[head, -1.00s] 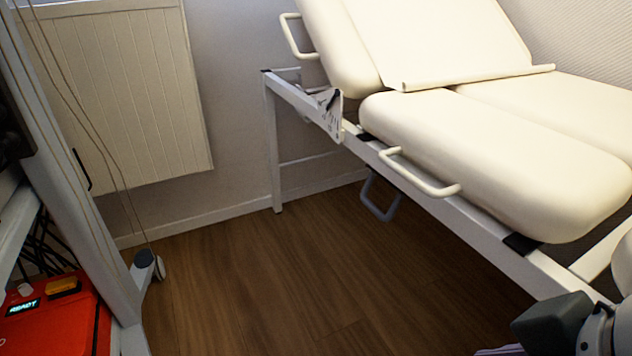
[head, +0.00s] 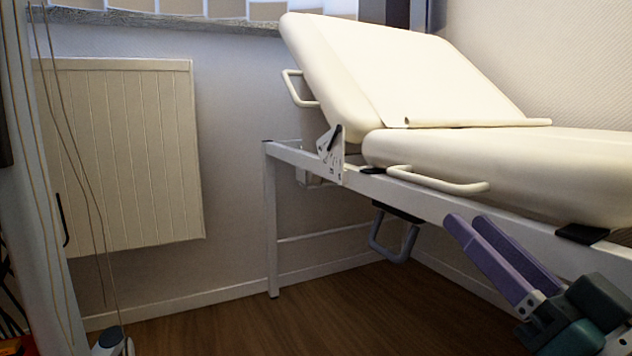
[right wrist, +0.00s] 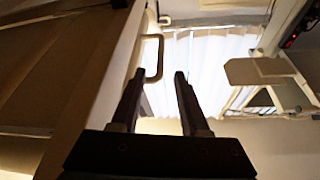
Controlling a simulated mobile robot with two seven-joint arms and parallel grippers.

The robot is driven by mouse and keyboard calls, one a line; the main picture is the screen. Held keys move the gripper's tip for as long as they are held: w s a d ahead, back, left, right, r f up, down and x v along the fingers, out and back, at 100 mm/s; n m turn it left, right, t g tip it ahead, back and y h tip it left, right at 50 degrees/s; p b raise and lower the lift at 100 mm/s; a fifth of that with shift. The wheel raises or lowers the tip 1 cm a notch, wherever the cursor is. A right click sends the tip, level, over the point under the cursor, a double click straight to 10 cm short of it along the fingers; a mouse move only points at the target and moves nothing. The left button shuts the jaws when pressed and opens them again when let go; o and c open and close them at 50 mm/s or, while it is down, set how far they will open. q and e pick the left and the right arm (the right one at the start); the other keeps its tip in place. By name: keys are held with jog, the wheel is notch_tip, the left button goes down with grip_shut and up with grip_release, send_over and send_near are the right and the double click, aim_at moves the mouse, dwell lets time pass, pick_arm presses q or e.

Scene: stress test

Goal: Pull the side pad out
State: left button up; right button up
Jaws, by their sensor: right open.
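The cream side pad (head: 520,172) lies along the near edge of the treatment couch. A pale loop handle (head: 437,182) sticks out from its side. My right gripper (head: 468,221) has purple fingers and is open and empty, below and to the right of that handle, apart from it. In the right wrist view my fingers (right wrist: 159,77) point forward with a gap between them. My left gripper is not in view.
The white couch frame (head: 450,208) runs below the pad. A grey loop (head: 392,240) hangs under it. The raised backrest (head: 400,70) has another handle (head: 298,88). A radiator (head: 125,150) and hanging cords are at the left. The wooden floor (head: 330,315) is clear.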

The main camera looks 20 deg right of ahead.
aim_at(425, 181)
jog(key=b+x, duration=0.3)
jog(key=x, duration=0.5)
jog(key=shift+w, duration=0.25)
jog(key=shift+w+r, duration=0.3)
jog(key=shift+w, duration=0.25)
jog(key=c, duration=0.7)
grip_shut()
